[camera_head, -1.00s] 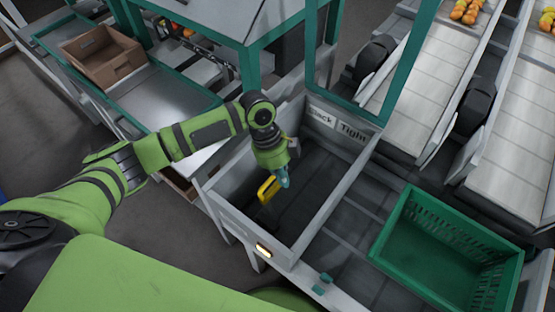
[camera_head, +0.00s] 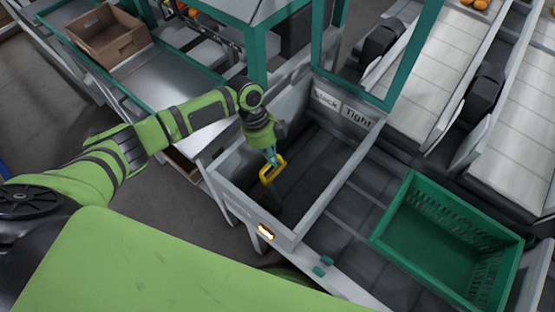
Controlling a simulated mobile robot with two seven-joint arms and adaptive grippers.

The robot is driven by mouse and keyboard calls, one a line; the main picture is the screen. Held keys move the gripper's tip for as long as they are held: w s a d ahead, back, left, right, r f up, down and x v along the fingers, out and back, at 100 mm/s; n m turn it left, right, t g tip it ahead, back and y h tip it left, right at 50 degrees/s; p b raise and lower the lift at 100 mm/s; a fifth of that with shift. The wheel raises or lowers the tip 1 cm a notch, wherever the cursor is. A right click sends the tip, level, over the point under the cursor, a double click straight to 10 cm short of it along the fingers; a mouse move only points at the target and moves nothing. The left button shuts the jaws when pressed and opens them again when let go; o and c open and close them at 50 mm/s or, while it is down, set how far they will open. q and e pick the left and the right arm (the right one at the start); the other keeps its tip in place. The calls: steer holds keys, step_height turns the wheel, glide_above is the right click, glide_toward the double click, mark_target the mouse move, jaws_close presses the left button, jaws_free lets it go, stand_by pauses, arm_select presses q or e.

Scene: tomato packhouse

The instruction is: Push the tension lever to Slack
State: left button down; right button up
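A yellow loop-shaped handle (camera_head: 273,169), apparently the tension lever's grip, shows inside a grey open-topped bin (camera_head: 322,202). Something dark shows below it; the lever's lower part is hard to make out. A Slack label (camera_head: 326,98) and a Tight label (camera_head: 357,117) sit side by side on the bin's far wall, Slack on the left. My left gripper (camera_head: 271,157) points down into the bin at the handle's upper end, close to or touching it. Its fingers are small and partly hidden, so I cannot tell whether they are open. My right gripper is out of view.
A green crate (camera_head: 412,190) stands right of the bin. A brown crate (camera_head: 118,48) sits on the bench at upper left. A teal frame (camera_head: 400,75) rises behind the bin. Conveyors (camera_head: 450,55) with tomatoes run at upper right. A small lamp (camera_head: 266,231) glows on the bin's front.

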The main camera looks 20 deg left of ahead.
arm_select(q)
steer(key=shift+a+f, duration=0.2)
steer(key=shift+a, duration=0.05)
steer(key=s+d+p+v, duration=0.1)
steer(key=d+p+v, duration=0.1)
steer(key=v, duration=0.9)
steer(key=shift+w+r, duration=0.25)
steer(key=shift+r, duration=0.45)
